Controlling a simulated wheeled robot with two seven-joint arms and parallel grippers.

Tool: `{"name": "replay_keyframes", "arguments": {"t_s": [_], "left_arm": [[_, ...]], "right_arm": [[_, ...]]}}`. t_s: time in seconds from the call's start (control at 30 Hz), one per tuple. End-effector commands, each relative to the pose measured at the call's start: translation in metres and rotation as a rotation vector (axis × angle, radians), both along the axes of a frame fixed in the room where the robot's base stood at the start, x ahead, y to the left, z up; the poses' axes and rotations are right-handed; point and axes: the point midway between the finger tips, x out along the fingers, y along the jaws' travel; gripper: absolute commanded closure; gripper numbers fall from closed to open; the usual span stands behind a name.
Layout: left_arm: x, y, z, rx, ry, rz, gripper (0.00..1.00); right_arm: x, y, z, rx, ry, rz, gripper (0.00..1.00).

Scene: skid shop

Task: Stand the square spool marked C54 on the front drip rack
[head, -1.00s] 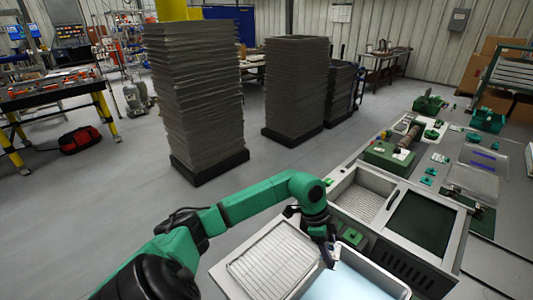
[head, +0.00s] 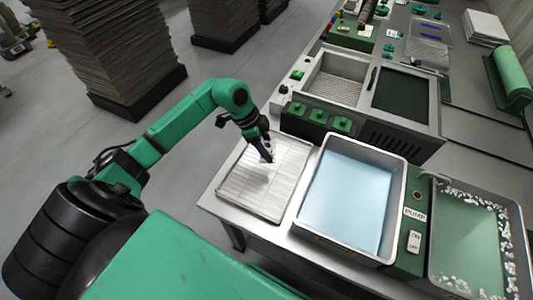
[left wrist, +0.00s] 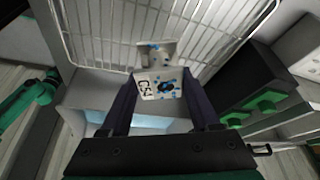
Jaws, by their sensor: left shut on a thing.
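My left gripper (head: 266,158) is over the upper part of a wire drip rack (head: 245,190), which lies in a shallow tray at the front left of the bench. In the left wrist view the gripper (left wrist: 160,80) is shut on a pale square spool (left wrist: 163,86). The spool has blue spots, a dark centre and the mark C54 on its near face. The rack's wires (left wrist: 100,40) show behind it. In the head view the spool is small and mostly hidden by the fingers. I cannot tell whether it touches the rack. My right gripper is out of view.
A basin of light blue liquid (head: 345,195) stands right of the rack. Another tray with a ribbed bottom (head: 335,88) is farther back. A green-bottomed tank (head: 465,245) with white flakes is at the right. Most of the rack is bare.

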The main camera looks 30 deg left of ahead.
Motion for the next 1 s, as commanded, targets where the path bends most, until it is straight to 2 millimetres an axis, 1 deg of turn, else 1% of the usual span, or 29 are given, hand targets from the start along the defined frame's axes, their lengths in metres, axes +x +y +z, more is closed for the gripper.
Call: {"name": "replay_keyframes", "arguments": {"t_s": [0.1, 0.2, 0.3, 0.6, 0.63, 0.67, 0.7, 1.0], "left_arm": [[0.0, 0.0, -0.015, -0.001, 0.001, 0.001, 0.78], [0.0, 0.0, -0.036, -0.002, 0.001, 0.002, 0.78], [0.0, 0.0, -0.048, 0.0, -0.001, 0.0, 0.78], [0.001, 0.0, -0.052, 0.0, -0.002, 0.0, 0.78], [0.0, 0.0, -0.052, 0.001, -0.002, 0.0, 0.26], [0.0, 0.0, -0.051, 0.001, -0.002, 0.0, 0.15], [0.0, 0.0, -0.051, 0.001, -0.002, 0.0, 0.08], [0.001, 0.0, -0.049, 0.001, -0.002, 0.0, 0.08]], "right_arm": [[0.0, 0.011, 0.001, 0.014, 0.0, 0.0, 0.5], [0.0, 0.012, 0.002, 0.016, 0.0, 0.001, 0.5], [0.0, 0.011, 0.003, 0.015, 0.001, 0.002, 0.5], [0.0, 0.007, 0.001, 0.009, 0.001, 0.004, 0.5], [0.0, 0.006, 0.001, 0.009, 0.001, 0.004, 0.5], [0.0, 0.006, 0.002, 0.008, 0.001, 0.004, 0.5], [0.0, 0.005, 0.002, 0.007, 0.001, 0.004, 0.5], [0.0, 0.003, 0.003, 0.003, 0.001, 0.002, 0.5]]}}
